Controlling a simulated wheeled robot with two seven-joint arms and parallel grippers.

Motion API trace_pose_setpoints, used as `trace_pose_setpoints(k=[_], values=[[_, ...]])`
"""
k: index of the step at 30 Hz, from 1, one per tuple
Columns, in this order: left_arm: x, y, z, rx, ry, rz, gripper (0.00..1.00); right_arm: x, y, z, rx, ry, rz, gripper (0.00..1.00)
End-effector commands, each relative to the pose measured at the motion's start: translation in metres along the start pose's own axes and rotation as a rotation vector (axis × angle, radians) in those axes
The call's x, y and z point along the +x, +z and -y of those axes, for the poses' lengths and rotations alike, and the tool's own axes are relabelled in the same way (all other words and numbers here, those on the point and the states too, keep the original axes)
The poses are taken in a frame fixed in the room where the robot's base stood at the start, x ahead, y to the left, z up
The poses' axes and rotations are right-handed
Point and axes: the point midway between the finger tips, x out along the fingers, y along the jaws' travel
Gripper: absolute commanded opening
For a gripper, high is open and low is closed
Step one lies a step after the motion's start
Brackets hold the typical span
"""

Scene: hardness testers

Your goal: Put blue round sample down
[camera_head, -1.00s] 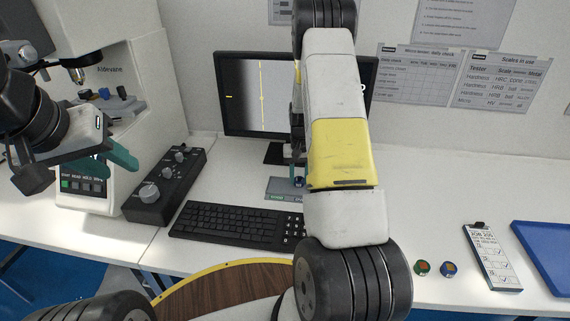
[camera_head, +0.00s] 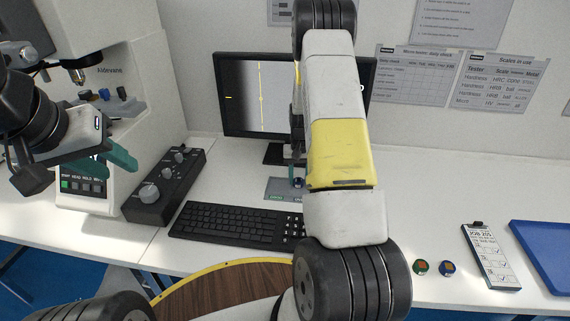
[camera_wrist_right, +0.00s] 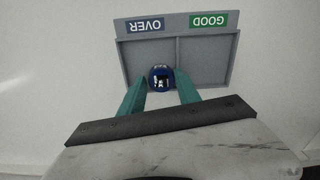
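The blue round sample (camera_wrist_right: 160,78) is between the teal fingertips of my right gripper (camera_wrist_right: 161,82), which look closed against its sides. In the head view the sample (camera_head: 298,182) is partly hidden by my right arm. A grey two-compartment tray (camera_wrist_right: 207,62) lies beneath, with a blue OVER label (camera_wrist_right: 145,25) and a green GOOD label (camera_wrist_right: 208,19). The sample overlaps the OVER compartment, near its unlabelled edge and the divider. I cannot tell whether it touches the tray floor. My left gripper (camera_head: 118,168) is open and empty in front of the tester.
A hardness tester (camera_head: 125,60) and black control box (camera_head: 165,185) stand left. A keyboard (camera_head: 235,223) and monitor (camera_head: 240,95) are near the tray.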

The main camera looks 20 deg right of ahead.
Motion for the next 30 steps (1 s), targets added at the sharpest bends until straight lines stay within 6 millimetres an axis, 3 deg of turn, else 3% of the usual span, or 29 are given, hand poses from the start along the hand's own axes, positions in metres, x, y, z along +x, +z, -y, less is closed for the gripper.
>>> trace_pose_setpoints(k=[1,5,8,18,30], values=[[0.000,0.000,0.000,0.000,0.000,0.000,0.36,0.014,0.008,0.003,-0.002,0.000,0.018,0.56],[0.000,0.000,0.000,0.000,0.000,0.000,0.36,0.006,0.007,0.004,-0.003,-0.001,0.016,0.56],[0.000,0.000,0.000,0.000,0.000,0.000,0.36,-0.009,0.006,0.005,-0.005,-0.002,0.015,0.56],[0.000,0.000,0.000,0.000,0.000,0.000,0.36,-0.087,0.003,0.003,-0.004,0.000,0.009,0.56],[0.000,0.000,0.000,0.000,0.000,0.000,0.36,-0.141,0.009,0.007,-0.012,-0.016,-0.009,0.56]])
